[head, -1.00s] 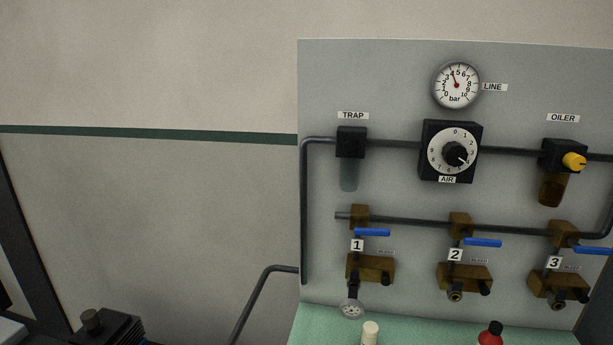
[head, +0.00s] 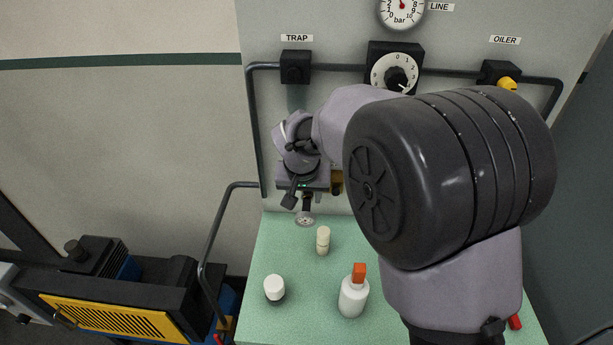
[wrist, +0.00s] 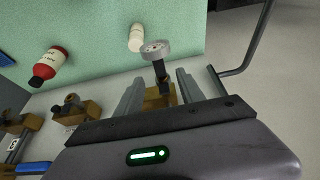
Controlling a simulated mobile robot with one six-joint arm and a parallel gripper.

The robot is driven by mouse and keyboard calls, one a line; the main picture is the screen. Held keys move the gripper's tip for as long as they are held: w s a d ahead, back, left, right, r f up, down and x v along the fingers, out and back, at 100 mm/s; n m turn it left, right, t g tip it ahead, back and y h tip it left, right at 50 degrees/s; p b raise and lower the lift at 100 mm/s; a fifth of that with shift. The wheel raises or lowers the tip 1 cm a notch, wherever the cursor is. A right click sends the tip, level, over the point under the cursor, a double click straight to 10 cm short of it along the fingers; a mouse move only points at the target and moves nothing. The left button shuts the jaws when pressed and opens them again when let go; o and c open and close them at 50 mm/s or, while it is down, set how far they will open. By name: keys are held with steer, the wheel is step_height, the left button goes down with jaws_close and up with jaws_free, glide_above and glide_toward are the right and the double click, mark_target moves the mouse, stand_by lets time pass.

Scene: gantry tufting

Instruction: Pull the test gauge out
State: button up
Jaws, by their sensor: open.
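The test gauge, a small round dial on a dark stem, hangs below the brass block of station 1 in the head view (head: 305,220). In the wrist view the gauge (wrist: 156,49) stands out from the brass block (wrist: 158,97) on its stem. My gripper (wrist: 158,85) is open, with one finger on each side of the stem and block and gaps visible. In the head view my gripper (head: 298,194) is at station 1, just above the dial; my arm hides most of the block and the other stations.
A green bench top (head: 265,245) lies below the panel. On it stand a cream cylinder (head: 323,240), a white-capped jar (head: 274,289) and a white bottle with an orange cap (head: 353,292). A red bottle (wrist: 48,67) shows in the wrist view. A bent pipe (head: 217,235) rises at left.

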mark_target(306, 207)
steer(key=b+x, duration=0.1)
steer(key=x, duration=0.7)
steer(key=shift+w+f, duration=0.15)
steer(key=shift+f, duration=0.2)
jaws_close()
steer(key=shift+s+b, duration=1.45)
steer(key=shift+s, duration=0.25)
